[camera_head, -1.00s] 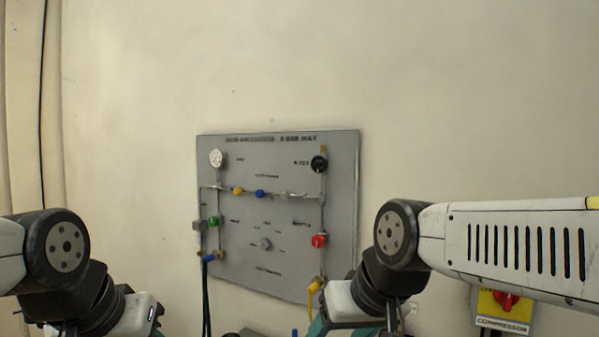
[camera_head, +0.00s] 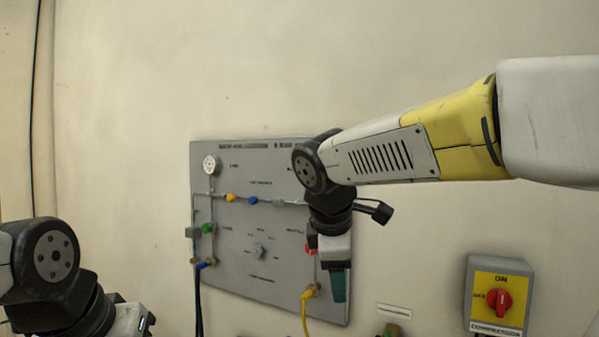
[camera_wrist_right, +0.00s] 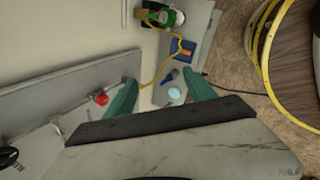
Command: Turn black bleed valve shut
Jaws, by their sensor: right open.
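The grey valve panel (camera_head: 225,265) is on the wall in the head view. My right arm covers its upper right part, where a round black part showed earlier. I cannot pick out the black bleed valve with certainty. A black round part (camera_wrist_right: 8,157) shows at the left edge of the right wrist view, on the panel side. My right gripper (camera_wrist_right: 162,90) is open and empty, with teal fingers apart and pointing down beside the panel's lower right. A red valve handle (camera_wrist_right: 100,98) lies just left of one finger. My left gripper is below the picture; only its wrist shows.
A yellow compressor switch box (camera_head: 498,295) with a red knob is on the wall at right. A yellow hose (camera_head: 306,312) hangs from the panel. A bench (camera_wrist_right: 190,60) with small items and a coiled yellow hose (camera_wrist_right: 262,45) lie below the gripper.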

